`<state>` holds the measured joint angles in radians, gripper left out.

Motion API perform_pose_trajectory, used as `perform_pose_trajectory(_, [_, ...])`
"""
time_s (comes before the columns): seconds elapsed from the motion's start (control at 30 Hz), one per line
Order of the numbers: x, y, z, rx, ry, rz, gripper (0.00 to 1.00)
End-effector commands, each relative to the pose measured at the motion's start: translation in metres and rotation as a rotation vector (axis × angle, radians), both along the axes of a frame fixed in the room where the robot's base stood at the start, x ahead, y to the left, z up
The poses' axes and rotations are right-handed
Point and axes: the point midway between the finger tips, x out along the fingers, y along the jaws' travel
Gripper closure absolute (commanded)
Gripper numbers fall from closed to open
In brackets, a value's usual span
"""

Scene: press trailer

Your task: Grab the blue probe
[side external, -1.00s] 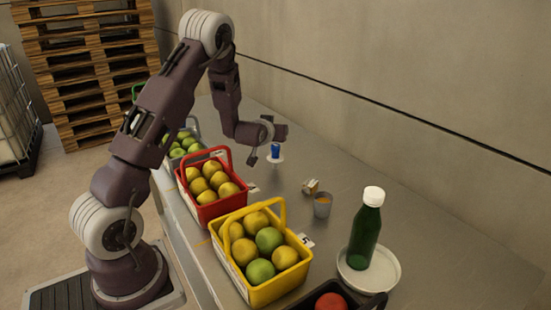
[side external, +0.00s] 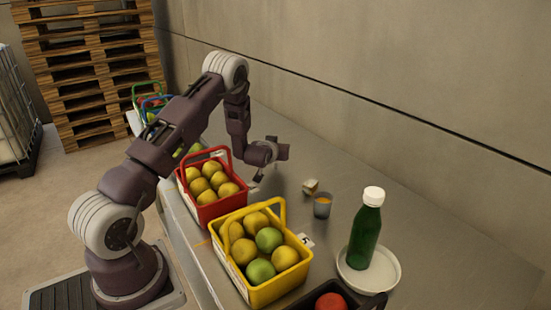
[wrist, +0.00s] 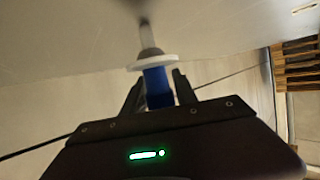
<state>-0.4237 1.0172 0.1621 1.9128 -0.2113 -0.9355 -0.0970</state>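The blue probe (wrist: 157,82) shows in the wrist view as a blue handle with a white disc and a grey tip beyond it. It lies between the two fingers of my gripper (wrist: 160,84). The fingers are apart on either side of the handle, and a narrow gap seems to show beside it. In the side view my gripper (side external: 270,165) is low over the table behind the red basket, fingers spread. The probe is hidden there by my gripper.
The red basket (side external: 211,209) and yellow basket (side external: 261,289) of fruit stand along the near table edge. A small box (side external: 310,187), a grey cup (side external: 322,208) and a green bottle (side external: 365,235) on a white plate (side external: 387,274) stand to the right. The table's far side is clear.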

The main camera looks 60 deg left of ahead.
Motion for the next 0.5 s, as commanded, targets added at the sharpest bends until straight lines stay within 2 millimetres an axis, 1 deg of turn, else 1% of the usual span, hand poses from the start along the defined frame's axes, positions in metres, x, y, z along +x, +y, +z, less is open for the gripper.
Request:
perform_pose_trajectory(0.03, [0.0,0.0,0.0001,0.0,0.0,0.0,0.78])
perform_pose_trajectory(0.13, [0.0,-0.0002,0.0002,0.0,0.0,0.0,0.97])
perform_pose_trajectory(0.17, [0.0,-0.0002,0.0002,0.0,0.0,0.0,1.0])
perform_pose_trajectory(0.4, [0.0,-0.0001,0.0007,0.001,-0.001,0.0,1.0])
perform_pose_trajectory(0.47, [0.0003,0.0,0.0038,0.001,-0.001,0.0,1.0])
perform_pose_trajectory(0.5, [0.0005,0.0001,0.0092,0.002,-0.002,-0.001,1.0])
